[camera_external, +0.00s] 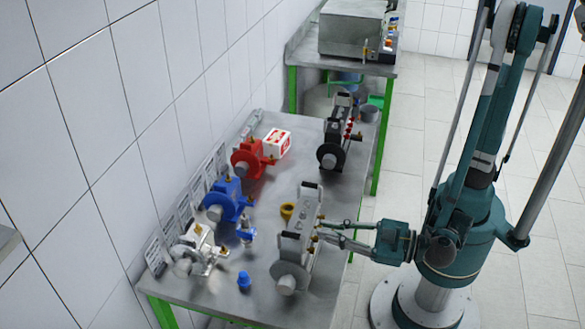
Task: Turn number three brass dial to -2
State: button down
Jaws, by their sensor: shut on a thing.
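A silver testbench unit (298,243) with a round disc at its near end stands at the right edge of the metal table. Small brass dials (320,218) sit along its right side; their numbers and settings are too small to read. My gripper (323,232) reaches in from the right, level with that side. It is shut on one of the brass dials, and its fingers mostly hide that dial. I cannot tell from this view which number the dial has.
On the table (262,300) stand a red pump (250,158), a blue pump (226,200), a silver pump (197,250) and a small blue part (244,281). A black unit (335,145) stands behind. A yellow ring part (287,211) lies left of the silver unit.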

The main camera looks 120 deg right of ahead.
jog(key=shift+n, duration=0.4)
jog(key=c, duration=2.7)
grip_release()
jog(key=shift+m, duration=0.4)
jog(key=shift+y, duration=0.3)
jog(key=shift+v, duration=5.65)
